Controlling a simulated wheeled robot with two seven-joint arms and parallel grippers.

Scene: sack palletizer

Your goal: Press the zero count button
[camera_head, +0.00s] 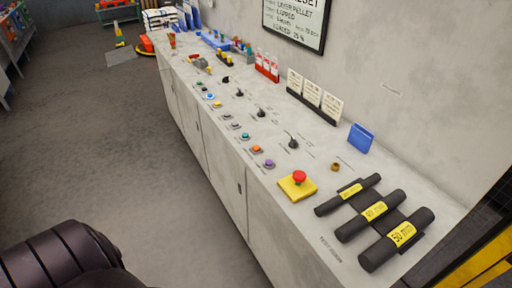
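A row of small round buttons runs along the front edge of the grey console (310,215). From near to far I see a purple button (269,163), an orange button (257,148), a teal button (245,135), pale ones, another orange one (217,104) and a blue one (210,96). Their labels are too small to read, so I cannot tell which is the zero count button. Neither gripper is in view. A dark ribbed part, likely of my own arm, shows at the lower left, well apart from the buttons.
A red mushroom button (299,177) on a yellow base and black rollers with yellow labels (375,211) stand at the near end. Black levers (292,142) rise behind the buttons. Cards (314,93) and a blue holder (361,138) line the wall.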

